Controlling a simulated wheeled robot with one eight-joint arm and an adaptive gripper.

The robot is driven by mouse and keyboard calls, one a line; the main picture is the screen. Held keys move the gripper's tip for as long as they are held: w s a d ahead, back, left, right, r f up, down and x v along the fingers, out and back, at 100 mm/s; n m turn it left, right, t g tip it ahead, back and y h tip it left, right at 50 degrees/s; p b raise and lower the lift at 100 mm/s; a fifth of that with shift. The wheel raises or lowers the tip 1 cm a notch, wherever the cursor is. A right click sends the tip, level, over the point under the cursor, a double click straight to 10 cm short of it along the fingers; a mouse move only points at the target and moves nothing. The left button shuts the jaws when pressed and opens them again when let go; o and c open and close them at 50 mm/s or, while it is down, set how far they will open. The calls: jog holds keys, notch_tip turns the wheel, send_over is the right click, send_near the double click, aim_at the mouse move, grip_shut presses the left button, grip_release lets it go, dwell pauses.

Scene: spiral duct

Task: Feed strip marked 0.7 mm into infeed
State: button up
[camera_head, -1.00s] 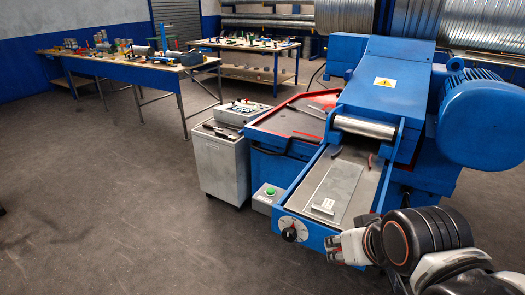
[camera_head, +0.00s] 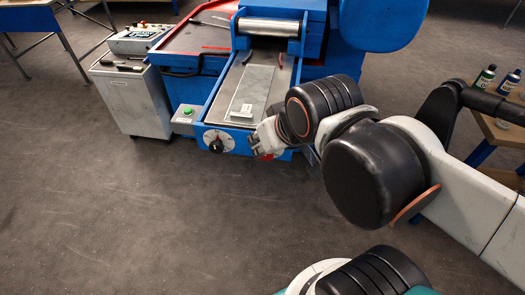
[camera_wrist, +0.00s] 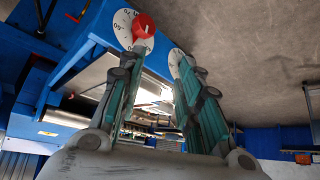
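A flat grey metal strip (camera_head: 256,82) lies lengthwise on the infeed tray of the blue machine, below the bright infeed roller (camera_head: 268,27). A small white block or tag (camera_head: 241,111) sits at its near end; no thickness mark is readable. My gripper (camera_head: 262,136) is by the tray's near right corner, apart from the strip. In the wrist view my gripper (camera_wrist: 158,65) has its two fingers spread with no object held between them. A red knob on a white dial (camera_wrist: 143,27) shows beyond the left fingertip; a second dial is partly hidden by the right finger.
A dial with a black knob (camera_head: 216,142) is on the machine's front, with a green button box (camera_head: 186,116) to its left. A grey cabinet (camera_head: 132,100) stands farther left. A bench with bottles (camera_head: 492,130) is at right. The floor in front is clear.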

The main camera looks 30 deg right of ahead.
aim_at(237, 123)
jog(key=shift+r, duration=0.2)
jog(key=c, duration=0.4)
jog(key=w+r+p, duration=0.1)
jog(key=p, duration=0.1)
jog(key=w+a+r+m+g+p, duration=0.1)
jog(key=p, duration=0.1)
jog(key=w+r+m+g+p, duration=0.1)
jog(key=r+p, duration=0.1)
jog(key=shift+a, duration=0.15)
grip_shut()
jog(key=w+a+r+m+g+p, duration=0.2)
jog(key=w+a+m+g+p, duration=0.3)
jog(key=p, duration=0.6)
jog(key=w+d+f, duration=0.1)
jog(key=f, duration=0.2)
jog(key=w+d+f+b, duration=0.1)
jog(key=f, duration=0.2)
jog(key=w+d+f+b, duration=0.1)
jog(key=f, duration=0.3)
jog(key=shift+w+d, duration=0.5)
jog(key=shift+w, duration=0.1)
